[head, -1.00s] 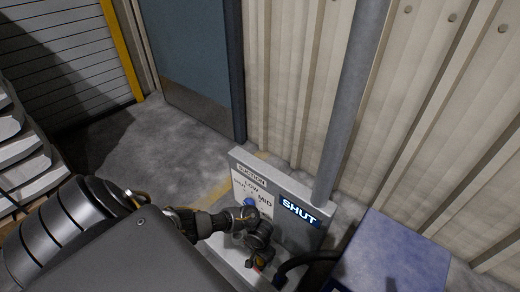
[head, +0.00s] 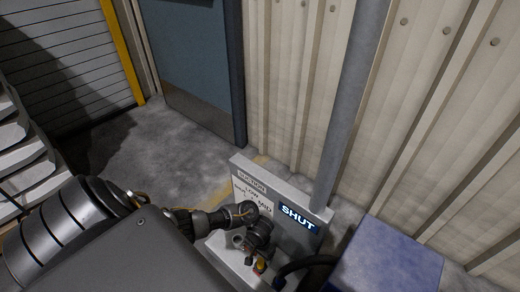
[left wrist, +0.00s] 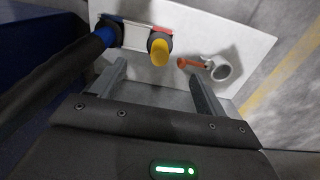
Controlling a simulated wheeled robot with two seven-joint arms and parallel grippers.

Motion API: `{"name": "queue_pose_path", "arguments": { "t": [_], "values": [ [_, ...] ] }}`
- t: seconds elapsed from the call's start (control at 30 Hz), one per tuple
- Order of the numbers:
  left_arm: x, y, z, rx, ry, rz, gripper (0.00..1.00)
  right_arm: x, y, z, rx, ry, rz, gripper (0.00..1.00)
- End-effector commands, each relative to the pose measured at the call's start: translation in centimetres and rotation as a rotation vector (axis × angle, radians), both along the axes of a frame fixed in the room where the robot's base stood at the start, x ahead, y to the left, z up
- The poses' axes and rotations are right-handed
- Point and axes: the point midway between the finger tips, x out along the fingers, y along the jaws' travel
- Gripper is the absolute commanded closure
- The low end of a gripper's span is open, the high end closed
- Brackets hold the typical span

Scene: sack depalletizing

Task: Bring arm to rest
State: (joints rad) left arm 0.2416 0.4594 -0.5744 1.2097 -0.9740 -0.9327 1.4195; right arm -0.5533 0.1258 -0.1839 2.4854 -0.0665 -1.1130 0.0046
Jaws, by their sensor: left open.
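My left gripper (head: 252,258) hangs over the low ledge of the suction control stand (head: 262,180), its wrist in front of the lower dial label. In the left wrist view its two fingers (left wrist: 158,85) are spread apart with nothing between them. Beyond them, on the pale panel (left wrist: 245,45), is a yellow-tipped lever (left wrist: 159,50) with a red part beside it. An orange pointer and a grey ring (left wrist: 221,69) sit to its right. The fingers appear apart from these. My right gripper is not in view.
A blue box (head: 390,260) stands right of the stand, with a black hose (head: 305,264) between. A grey pipe (head: 345,110) rises behind the stand before the corrugated wall. Pale stacked sacks (head: 30,150) are at the left edge. Floor beyond the stand is clear.

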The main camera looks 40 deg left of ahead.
Motion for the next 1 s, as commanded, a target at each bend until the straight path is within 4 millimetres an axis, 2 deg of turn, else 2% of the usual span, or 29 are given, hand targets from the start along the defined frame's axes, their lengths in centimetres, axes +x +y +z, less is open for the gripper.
{"name": "queue_pose_path", "arguments": {
  "t": [0.47,0.57,0.67,0.77,0.8,0.87,0.9,1.0],
  "values": [
    [0.0,0.0,0.0,0.0,0.0,0.0,0.26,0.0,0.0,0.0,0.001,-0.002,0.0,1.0],
    [-0.1,-0.5,0.0,-0.008,-0.007,-0.01,0.26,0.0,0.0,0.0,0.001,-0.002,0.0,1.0],
    [-0.3,-2.9,0.4,-0.045,-0.05,-0.061,0.26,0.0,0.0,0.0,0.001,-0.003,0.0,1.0],
    [-0.8,-7.6,2.0,-0.119,-0.151,-0.155,0.26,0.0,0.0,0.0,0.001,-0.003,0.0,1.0],
    [-1.1,-9.7,3.2,-0.151,-0.207,-0.196,0.26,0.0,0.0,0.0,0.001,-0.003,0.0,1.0],
    [-1.5,-12.5,5.6,-0.191,-0.3,-0.246,0.26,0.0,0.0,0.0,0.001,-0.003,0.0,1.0],
    [-1.7,-13.8,7.5,-0.21,-0.363,-0.271,0.26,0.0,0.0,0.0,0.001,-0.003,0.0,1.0],
    [-2.3,-15.3,12.0,-0.223,-0.495,-0.309,0.26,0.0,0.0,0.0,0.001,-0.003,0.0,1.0]
  ]
}}
